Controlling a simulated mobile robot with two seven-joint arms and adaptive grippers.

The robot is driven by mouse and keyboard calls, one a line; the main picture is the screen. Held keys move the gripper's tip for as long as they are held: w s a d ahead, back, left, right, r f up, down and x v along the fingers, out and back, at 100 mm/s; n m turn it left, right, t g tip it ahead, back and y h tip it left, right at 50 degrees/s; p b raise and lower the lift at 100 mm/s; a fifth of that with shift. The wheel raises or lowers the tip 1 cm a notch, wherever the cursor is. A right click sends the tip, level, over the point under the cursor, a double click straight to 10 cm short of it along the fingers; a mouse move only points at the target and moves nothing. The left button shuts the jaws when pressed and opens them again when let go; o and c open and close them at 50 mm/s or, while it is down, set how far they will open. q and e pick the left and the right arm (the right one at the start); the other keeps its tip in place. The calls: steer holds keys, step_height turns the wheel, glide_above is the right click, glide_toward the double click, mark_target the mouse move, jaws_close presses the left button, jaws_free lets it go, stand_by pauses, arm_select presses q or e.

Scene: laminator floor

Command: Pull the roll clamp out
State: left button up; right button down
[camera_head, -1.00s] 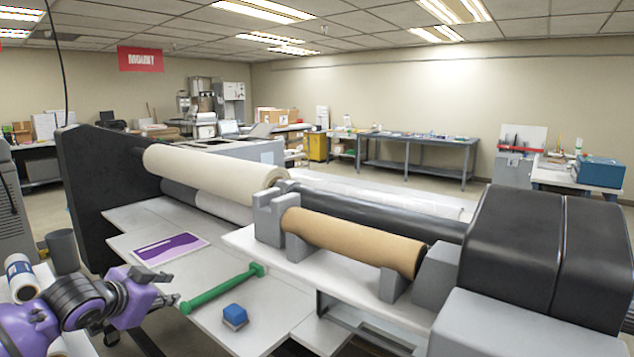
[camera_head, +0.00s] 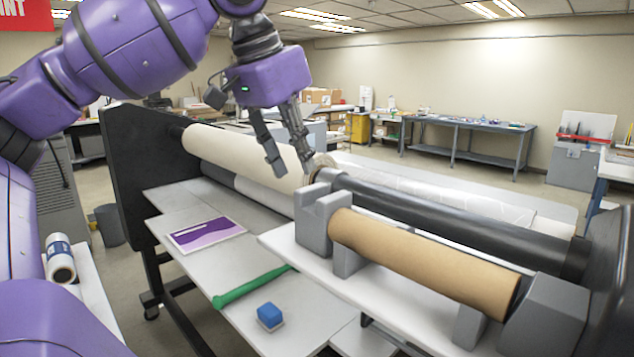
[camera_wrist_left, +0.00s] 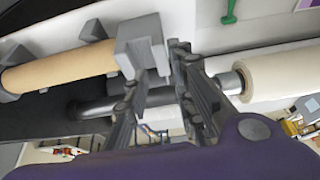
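A cream roll (camera_head: 240,157) lies across the laminator. A small metal collar (camera_head: 322,165) at its near end looks like the roll clamp. It also shows in the left wrist view (camera_wrist_left: 232,83), beside the cream roll's end. My left gripper (camera_head: 290,171) hangs fingers down over the cream roll's near end, left of the collar in the head view. In the left wrist view its fingers (camera_wrist_left: 157,64) are apart with nothing held between them. Whether they touch the roll or collar I cannot tell. My right gripper is out of view.
A brown cardboard core (camera_head: 425,262) rests on grey cradles, the tall grey block (camera_head: 316,222) standing close to the collar. A black roller (camera_head: 450,220) runs behind. A green bar (camera_head: 250,287), a blue block (camera_head: 270,316) and a purple print (camera_head: 206,234) lie on the lower table.

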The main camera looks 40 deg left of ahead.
mark_target(310, 187)
arm_select(q)
steer(key=x, duration=0.5)
steer(key=shift+w+a+f, duration=0.2)
steer(key=shift+w+f, duration=0.05)
steer(key=shift+f, duration=0.1)
steer(key=shift+d+f, duration=0.1)
steer(key=shift+f, duration=0.15)
steer(key=shift+c, duration=0.5)
steer(key=shift+w, duration=0.1)
jaws_close()
